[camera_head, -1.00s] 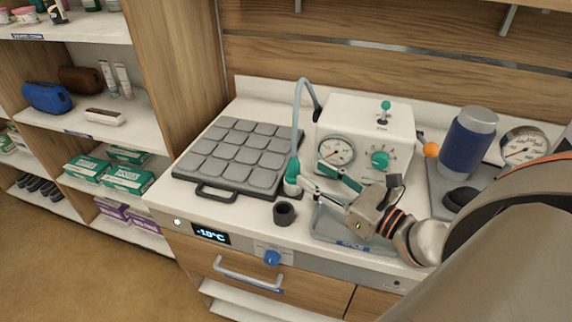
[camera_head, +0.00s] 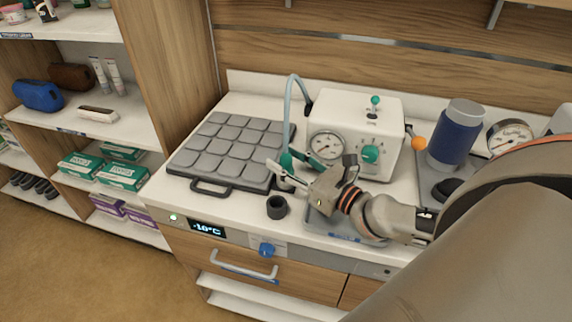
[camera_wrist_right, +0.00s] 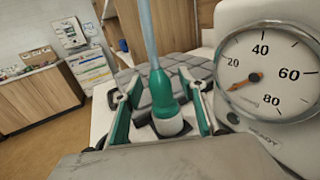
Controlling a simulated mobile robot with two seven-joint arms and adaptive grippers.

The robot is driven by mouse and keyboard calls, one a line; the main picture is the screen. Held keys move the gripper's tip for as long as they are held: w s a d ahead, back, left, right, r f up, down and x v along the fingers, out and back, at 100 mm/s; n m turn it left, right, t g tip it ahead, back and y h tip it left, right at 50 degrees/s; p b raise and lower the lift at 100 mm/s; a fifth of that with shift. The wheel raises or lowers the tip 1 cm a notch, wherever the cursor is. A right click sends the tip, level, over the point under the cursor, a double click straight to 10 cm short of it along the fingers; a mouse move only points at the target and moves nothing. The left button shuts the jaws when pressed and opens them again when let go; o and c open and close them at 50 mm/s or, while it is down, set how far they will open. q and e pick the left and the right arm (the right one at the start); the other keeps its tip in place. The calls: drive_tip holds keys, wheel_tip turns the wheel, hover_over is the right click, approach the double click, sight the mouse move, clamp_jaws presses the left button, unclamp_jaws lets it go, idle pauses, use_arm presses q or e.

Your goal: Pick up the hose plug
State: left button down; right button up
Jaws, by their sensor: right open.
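The hose plug (camera_wrist_right: 163,95) is green with a pale lower end and stands upright at the end of a light blue hose (camera_wrist_right: 150,30). In the head view the plug (camera_head: 286,160) is beside the white machine, mostly hidden behind my right gripper. My right gripper (camera_wrist_right: 163,112) is open, with its green-lined fingers on either side of the plug. In the head view the right gripper (camera_head: 288,165) reaches in from the right. I cannot tell whether a finger touches the plug. My left gripper is not in view.
The white machine (camera_head: 385,110) with a gauge and green knob stands right behind the plug. A grey padded mat (camera_head: 235,150) lies left. A dark cup (camera_head: 277,207) stands in front. A blue bottle (camera_head: 455,135) and a second gauge (camera_head: 509,137) are at the right.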

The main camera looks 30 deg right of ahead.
drive_tip(key=shift+w, duration=0.2)
drive_tip(key=shift+c, duration=0.3)
clamp_jaws()
drive_tip(key=shift+r, duration=0.15)
